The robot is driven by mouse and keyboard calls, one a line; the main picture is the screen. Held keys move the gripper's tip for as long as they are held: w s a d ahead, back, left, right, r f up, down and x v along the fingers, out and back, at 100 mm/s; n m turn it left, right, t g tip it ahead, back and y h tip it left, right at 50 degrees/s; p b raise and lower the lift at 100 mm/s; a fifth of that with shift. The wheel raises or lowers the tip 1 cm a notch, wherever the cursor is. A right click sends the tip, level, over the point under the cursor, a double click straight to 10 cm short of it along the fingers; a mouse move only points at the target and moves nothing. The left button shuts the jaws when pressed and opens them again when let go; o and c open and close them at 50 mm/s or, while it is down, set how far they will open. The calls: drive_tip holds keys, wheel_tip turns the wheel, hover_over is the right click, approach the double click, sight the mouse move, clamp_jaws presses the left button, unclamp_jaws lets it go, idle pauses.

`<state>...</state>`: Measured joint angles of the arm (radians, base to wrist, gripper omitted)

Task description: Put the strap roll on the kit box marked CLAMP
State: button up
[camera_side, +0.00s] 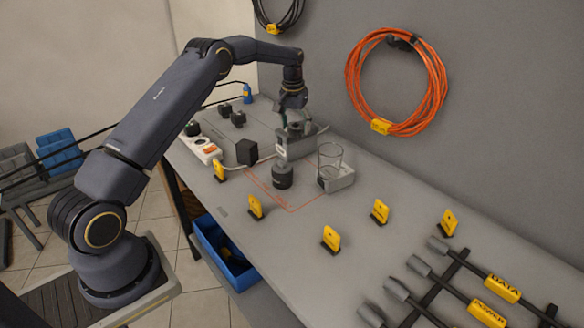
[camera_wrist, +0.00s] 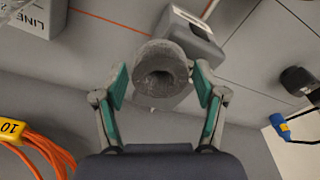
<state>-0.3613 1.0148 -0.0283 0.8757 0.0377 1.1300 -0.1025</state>
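A grey hollow roll, seemingly the strap roll (camera_wrist: 160,72), lies between and just beyond my fingertips in the wrist view, with narrow gaps to the teal pads. My gripper (camera_wrist: 161,88) is open and points down; in the side view my gripper (camera_side: 291,118) is over a grey box (camera_side: 292,150) near the wall. The roll is hard to make out there. Another grey box (camera_side: 340,180) bears a clear glass (camera_side: 330,158); in the wrist view a box (camera_wrist: 42,18) reads "LINE". I cannot read CLAMP on any box.
A dark cylinder (camera_side: 283,176) stands in front of the grey box. A black cube (camera_side: 247,152) and a white power strip (camera_side: 203,148) are to its left. Several yellow tags, such as one tag (camera_side: 331,239), stand along the bench. An orange cable coil (camera_side: 351,98) hangs on the wall.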

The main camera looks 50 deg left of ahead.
sight(293, 128)
drive_tip(key=shift+o, duration=0.6)
wheel_tip(293, 128, up, 12)
drive_tip(key=s, duration=0.1)
drive_tip(key=s+d+r+m+t, duration=0.2)
drive_tip(key=s+d+r, duration=1.1)
drive_tip(key=s, duration=0.1)
drive_tip(key=s+d+f+m, duration=0.1)
drive_tip(key=s+d+f, duration=0.1)
drive_tip(key=s, duration=0.5)
drive_tip(key=s+d+f+m+t, duration=0.1)
drive_tip(key=s+d+f, duration=0.2)
drive_tip(key=s, duration=0.4)
drive_tip(key=s+d+f+m+t, duration=0.1)
drive_tip(key=s+d+f, duration=0.1)
drive_tip(key=s, duration=0.6)
drive_tip(key=shift+d+f+h, duration=0.3)
drive_tip(key=shift+d, duration=0.2)
